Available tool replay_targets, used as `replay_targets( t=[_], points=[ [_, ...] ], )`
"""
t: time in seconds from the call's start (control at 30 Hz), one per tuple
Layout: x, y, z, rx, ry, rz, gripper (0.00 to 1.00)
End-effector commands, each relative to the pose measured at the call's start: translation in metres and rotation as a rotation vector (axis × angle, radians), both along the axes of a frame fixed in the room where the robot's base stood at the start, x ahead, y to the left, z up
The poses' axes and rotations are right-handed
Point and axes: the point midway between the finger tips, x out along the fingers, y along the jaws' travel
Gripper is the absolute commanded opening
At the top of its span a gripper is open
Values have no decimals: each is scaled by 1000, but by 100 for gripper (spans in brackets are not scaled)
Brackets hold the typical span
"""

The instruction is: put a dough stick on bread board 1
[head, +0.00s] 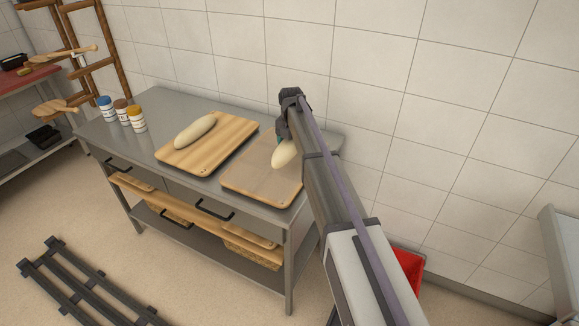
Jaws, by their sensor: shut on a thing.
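My gripper (281,139) reaches over the steel table and is shut on a pale dough stick (284,156). The held dough stick is at the right-hand wooden board (250,181); I cannot tell whether it touches the board or is just above it. My arm hides part of the stick and the board's right side. Another dough stick (195,131) lies on the left-hand wooden board (226,130). I cannot read which board is number 1.
Several small jars (122,112) stand at the table's left end. The steel table (165,94) is against a tiled wall. A dark slatted rack (75,285) is on the floor at lower left. A red bin (408,268) stands right of the table.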

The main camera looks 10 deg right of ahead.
Motion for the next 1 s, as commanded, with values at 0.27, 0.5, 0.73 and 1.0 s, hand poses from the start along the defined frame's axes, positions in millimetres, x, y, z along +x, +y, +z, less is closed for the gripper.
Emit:
replay_targets(
  t=[0.27, 0.5, 0.73, 1.0],
  points=[
    [0, 0, -37, 0, 0, -1, 33],
    [0, 0, -72, 0, 0, -1, 33],
    [0, 0, -68, 0, 0, -1, 33],
    [0, 0, -70, 0, 0, -1, 85]
  ],
)
